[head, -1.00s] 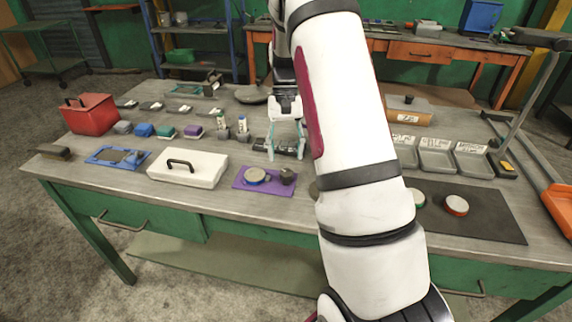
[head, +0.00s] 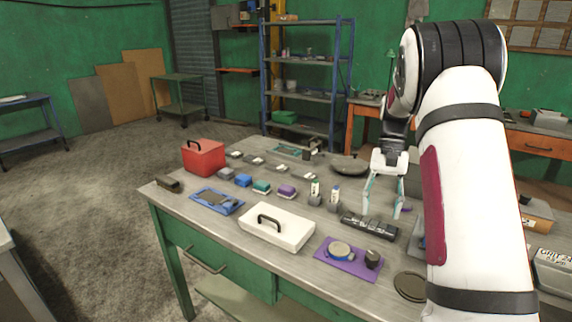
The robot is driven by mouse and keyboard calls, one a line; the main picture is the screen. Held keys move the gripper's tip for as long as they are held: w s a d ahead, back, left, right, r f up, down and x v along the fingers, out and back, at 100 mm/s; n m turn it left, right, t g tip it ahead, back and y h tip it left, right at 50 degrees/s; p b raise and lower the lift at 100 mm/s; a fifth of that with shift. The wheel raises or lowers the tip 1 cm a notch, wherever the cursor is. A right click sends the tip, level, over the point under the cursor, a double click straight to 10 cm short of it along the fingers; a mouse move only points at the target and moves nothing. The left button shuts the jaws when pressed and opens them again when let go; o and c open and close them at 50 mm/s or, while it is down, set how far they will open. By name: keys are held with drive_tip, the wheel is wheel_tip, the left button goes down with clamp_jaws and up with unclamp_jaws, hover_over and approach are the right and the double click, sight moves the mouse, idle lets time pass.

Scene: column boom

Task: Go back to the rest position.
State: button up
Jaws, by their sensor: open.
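My gripper (head: 383,195) shows in the head view at the right middle of the workbench (head: 225,232). Its fingers point down and stand apart, with nothing seen between them. It hangs just behind a dark segmented block (head: 370,227) on the bench top. I cannot tell how high the fingertips are above the bench. My white arm covers the right part of the bench.
A red box (head: 204,158), a white lidded case (head: 277,228), a blue tray (head: 217,201) and a purple mat (head: 349,259) stand left of my arm. Small coloured blocks lie behind them. A blue shelf (head: 303,85) stands beyond. Floor at left is open.

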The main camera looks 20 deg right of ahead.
drive_tip(key=s+a+r+n+t+h+p, duration=0.2)
drive_tip(key=s+a+r+n+t, duration=0.1)
drive_tip(key=s+a+r, duration=0.9)
drive_tip(key=s+a+r+n+t+p, duration=0.1)
drive_tip(key=s+a+n+t, duration=0.3)
drive_tip(key=s+a, duration=0.7)
drive_tip(key=s, duration=0.3)
drive_tip(key=shift+s+r+n+t+h, duration=0.2)
drive_tip(key=shift+r+n+t+h, duration=0.1)
drive_tip(key=shift+r+h, duration=0.1)
